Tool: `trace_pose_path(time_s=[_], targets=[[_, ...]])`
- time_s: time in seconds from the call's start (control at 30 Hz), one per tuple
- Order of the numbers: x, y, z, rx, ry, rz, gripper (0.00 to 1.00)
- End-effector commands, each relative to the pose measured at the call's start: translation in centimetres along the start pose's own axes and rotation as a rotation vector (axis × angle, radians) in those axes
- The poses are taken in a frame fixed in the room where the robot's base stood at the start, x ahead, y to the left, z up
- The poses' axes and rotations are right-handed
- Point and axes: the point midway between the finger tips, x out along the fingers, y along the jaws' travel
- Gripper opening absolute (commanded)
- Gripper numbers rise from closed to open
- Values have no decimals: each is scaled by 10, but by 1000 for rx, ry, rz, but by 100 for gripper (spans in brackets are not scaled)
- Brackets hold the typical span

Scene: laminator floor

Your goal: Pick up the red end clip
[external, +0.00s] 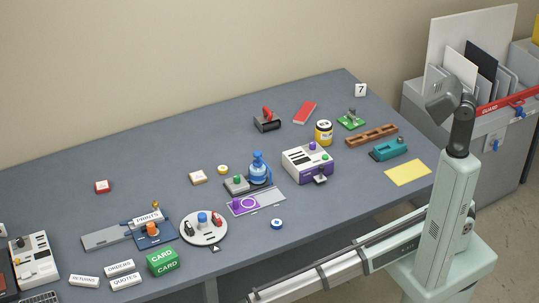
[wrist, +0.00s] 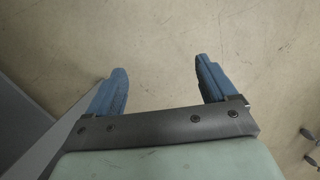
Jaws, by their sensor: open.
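A small red piece (external: 217,220), which looks like the red end clip, stands on the right side of a round white tray (external: 204,240) in the external view. A blue-topped piece (external: 202,219) stands in the middle of this tray, and a small black piece (external: 189,229) is on its left. My gripper (wrist: 160,68) shows in the wrist view with its two blue fingers wide apart and nothing between them. It is over bare floor, away from the tray. The external view does not show the fingers, and no red piece shows in the wrist view.
The grey table (external: 110,215) holds several other objects. A blue device (external: 152,236) is left of the tray, a green card box (external: 163,261) in front, and a blue bottle (external: 258,165) behind.

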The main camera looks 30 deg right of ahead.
Motion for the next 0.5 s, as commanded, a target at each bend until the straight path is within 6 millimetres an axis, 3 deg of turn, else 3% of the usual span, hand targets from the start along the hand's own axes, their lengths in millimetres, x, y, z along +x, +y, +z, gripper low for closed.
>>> trace_pose_path(time_s=[0.03, 0.1, 0.23, 0.37, 0.5], targets=[[-9, -28, -4, -26, 3, 4, 85], [-21, -61, -5, -53, 6, 8, 85], [-49, -111, -5, -85, 21, 16, 85], [-85, -134, -9, -80, 47, 25, 85], [-135, -133, -19, -39, 91, 35, 85]])
